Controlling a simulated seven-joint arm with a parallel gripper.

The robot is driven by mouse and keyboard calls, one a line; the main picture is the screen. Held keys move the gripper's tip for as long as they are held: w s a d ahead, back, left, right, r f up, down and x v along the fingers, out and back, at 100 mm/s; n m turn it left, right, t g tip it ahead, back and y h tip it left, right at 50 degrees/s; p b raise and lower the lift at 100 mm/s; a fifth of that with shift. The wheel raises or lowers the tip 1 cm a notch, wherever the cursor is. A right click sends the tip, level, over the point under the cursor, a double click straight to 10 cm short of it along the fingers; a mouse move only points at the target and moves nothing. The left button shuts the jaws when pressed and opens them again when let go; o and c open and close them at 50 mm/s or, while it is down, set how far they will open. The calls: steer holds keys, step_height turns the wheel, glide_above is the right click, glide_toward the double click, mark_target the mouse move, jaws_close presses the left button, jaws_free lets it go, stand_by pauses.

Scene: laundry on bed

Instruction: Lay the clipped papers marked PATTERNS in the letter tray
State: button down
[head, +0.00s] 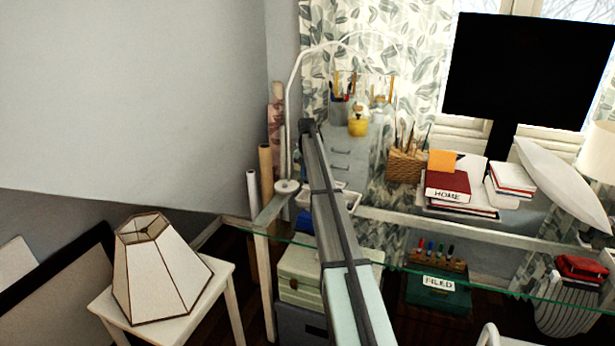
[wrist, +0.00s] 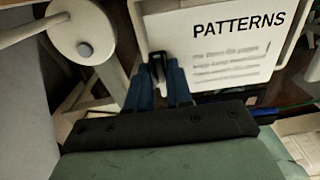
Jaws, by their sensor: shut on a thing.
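The clipped papers marked PATTERNS (wrist: 232,52) show in the wrist view as a white sheet with black lettering and a dark clip (wrist: 157,62) at its near left edge. My gripper (wrist: 160,80) is shut on the papers at the clip, with its blue fingers either side. The pale letter tray (wrist: 296,35) frames the papers; its rim shows to their right and left. I cannot tell whether the papers touch the tray floor or hang above it. In the head view the tray (head: 350,197) shows partly behind my arm, which hides my gripper and most of the papers.
The round lamp base (wrist: 84,32) stands close to the left of the tray. A glass desk (head: 450,233) carries a brush basket (head: 405,166), a HOME book (head: 447,188) and a monitor (head: 525,72) to the right. A lampshade (head: 160,265) sits on a stool at left.

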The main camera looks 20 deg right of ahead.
steer(key=shift+f, duration=0.2)
steer(key=shift+f, duration=2.35)
steer(key=c, duration=0.9)
jaws_free()
steer(key=shift+c, duration=0.2)
step_height(320, 180, up, 14)
steer(key=shift+w+f, duration=0.1)
steer(key=shift+f, duration=0.05)
